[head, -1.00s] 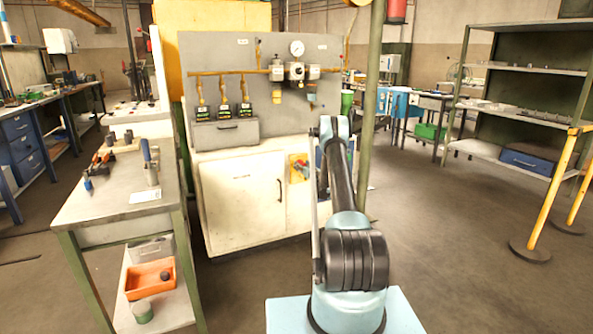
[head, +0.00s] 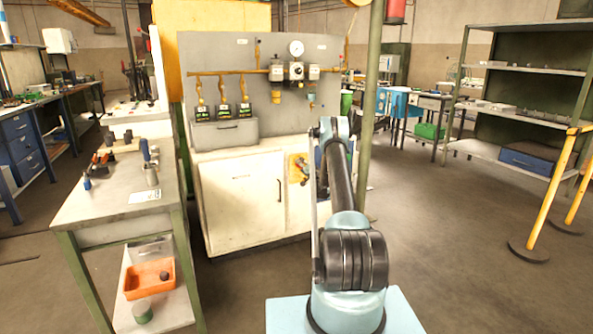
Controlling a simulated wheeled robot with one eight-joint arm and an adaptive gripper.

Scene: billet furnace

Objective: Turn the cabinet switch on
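A white cabinet (head: 240,200) with a grey back panel (head: 225,60) stands ahead, left of centre. A yellow plate with a red part (head: 299,168) is on the cabinet's front, right of the door handle; it looks like the switch, but its setting is too small to tell. My arm rises at the centre of the view and partly covers the cabinet's right side. My gripper is not seen; it is hidden beyond the arm links or out of view.
A metal workbench (head: 100,205) with tools and an orange bin (head: 149,278) below stands close on the left. A green post (head: 370,110) stands right of the cabinet. Yellow railing (head: 550,195) and shelving (head: 520,110) are at the right. Floor (head: 450,240) between is clear.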

